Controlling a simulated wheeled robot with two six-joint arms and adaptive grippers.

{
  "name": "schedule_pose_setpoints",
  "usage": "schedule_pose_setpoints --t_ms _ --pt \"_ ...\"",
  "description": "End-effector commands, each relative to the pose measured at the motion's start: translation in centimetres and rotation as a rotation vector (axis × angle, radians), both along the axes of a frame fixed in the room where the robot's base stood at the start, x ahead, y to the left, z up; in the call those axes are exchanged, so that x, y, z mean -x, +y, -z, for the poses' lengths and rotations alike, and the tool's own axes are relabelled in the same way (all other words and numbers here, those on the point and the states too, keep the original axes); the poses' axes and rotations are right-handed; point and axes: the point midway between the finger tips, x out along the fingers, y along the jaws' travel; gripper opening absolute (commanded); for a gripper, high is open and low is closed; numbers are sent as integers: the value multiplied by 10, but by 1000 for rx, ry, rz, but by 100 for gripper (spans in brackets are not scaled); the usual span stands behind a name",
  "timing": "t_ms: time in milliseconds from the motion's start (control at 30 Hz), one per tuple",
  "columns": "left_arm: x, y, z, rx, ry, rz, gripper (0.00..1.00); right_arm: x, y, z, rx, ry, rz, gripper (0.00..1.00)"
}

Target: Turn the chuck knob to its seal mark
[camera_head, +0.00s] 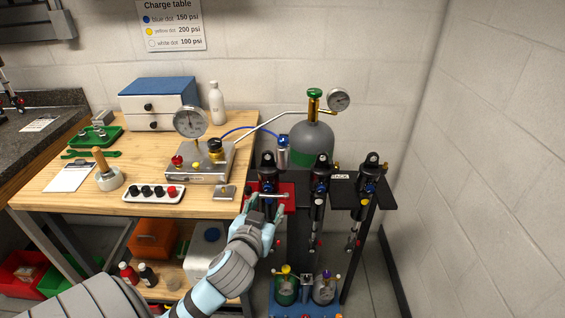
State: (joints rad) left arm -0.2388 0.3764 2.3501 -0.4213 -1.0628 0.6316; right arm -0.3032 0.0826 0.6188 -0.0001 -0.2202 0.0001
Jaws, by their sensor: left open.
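A silver cylinder with a blue top (283,152) stands at the end of a blue hose, behind the leftmost black clamp; it looks like the chuck with its knob. Its seal mark is too small to make out. My left gripper (262,213) is open, in front of and below that cylinder, at the front of the red plate (287,205) under the leftmost clamp. I cannot tell whether its fingers touch the plate or the silver bar there. The gripper hides part of the leftmost shock. My right gripper is out of view.
A metal block (200,165) with a gauge (190,121) and knobs sits on the wooden bench (75,203). A grey gas bottle (311,140) stands behind the clamps. Two more shocks hang to the right (319,205). Floor is free at right.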

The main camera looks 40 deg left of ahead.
Motion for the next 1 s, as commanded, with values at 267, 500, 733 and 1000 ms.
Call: schedule_pose_setpoints --t_ms 267,500,733,1000 --pt "-28 9 -102 -15 -327 3 45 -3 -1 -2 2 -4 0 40" --pt "-86 36 -101 -14 -324 3 45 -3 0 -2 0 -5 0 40" --pt "-133 57 -100 -13 -320 4 45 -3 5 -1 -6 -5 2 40" --pt "-149 64 -99 -12 -319 7 45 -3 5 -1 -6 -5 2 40"
